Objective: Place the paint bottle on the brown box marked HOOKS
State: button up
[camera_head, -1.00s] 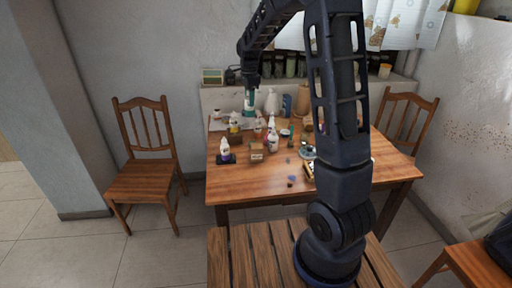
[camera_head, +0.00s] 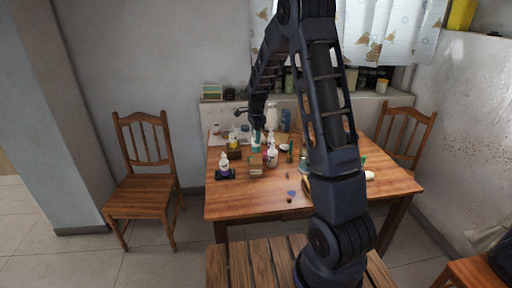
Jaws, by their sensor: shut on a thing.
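My gripper (camera_head: 257,134) is over the back-left part of the table, pointing down. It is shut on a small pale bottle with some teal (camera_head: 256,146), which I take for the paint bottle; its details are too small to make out. A small light-brown box (camera_head: 256,170) stands on the table in front of and below my gripper. It may be the HOOKS box, but its marking cannot be read. The held bottle appears behind and above this box, apart from it.
A white bottle with a purple label (camera_head: 224,167) stands on a dark base left of the box. Another white bottle (camera_head: 272,158) stands close to its right. A dark brown block (camera_head: 234,155) is behind.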

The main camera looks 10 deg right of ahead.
aim_at(256, 146)
jog(key=shift+f, duration=2.9)
jog(key=o, duration=1)
jog(key=shift+f, duration=0.15)
jog(key=shift+o, duration=0.2)
